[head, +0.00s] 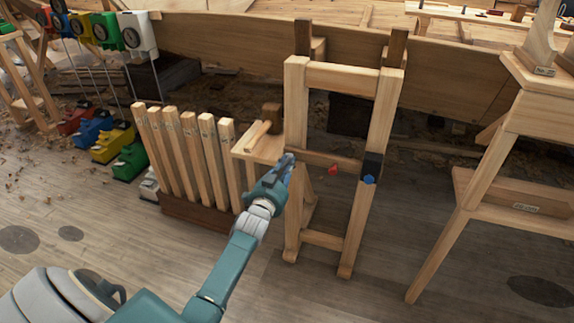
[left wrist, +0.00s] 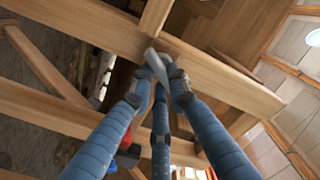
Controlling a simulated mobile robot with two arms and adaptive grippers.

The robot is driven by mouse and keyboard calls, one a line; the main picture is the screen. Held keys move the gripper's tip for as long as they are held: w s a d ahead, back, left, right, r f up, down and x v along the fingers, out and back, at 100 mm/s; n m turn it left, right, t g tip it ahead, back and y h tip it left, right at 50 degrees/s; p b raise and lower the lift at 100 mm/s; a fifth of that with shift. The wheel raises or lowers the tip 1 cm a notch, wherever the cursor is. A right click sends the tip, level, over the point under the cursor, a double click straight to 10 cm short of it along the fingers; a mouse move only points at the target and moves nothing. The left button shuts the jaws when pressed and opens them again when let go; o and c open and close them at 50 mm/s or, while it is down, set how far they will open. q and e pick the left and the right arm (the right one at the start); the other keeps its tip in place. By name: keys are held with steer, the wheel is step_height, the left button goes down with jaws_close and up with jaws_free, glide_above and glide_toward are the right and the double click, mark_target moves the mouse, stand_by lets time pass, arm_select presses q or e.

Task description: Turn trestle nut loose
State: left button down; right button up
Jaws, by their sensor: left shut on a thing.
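The wooden trestle (head: 296,100) stands upright in the middle of the head view, with two posts and cross rails. My left gripper (head: 288,163) is at its left post, at the height of the middle rail. In the left wrist view, the blue fingers of my left gripper (left wrist: 158,85) are closed on a pale grey elongated piece, which I take to be the trestle nut (left wrist: 156,64). It lies against a wooden beam (left wrist: 220,75). The fingers cover part of the nut, and the head view hides it behind the gripper. My right gripper is not in view.
A blue hexagonal knob (head: 369,179) on a dark block and a red piece (head: 333,169) are at the trestle's middle rail. A row of upright wooden slats (head: 186,150) stands close left. A wooden stand (head: 490,165) is at right. The front floor (head: 350,300) is clear.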

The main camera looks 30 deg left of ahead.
arm_select(q)
steer(key=c, duration=1.8)
jaws_free()
steer(key=shift+f, duration=0.1)
steer(key=shift+o, duration=0.7)
steer(key=v, duration=1.2)
steer(key=shift+s+f, duration=0.1)
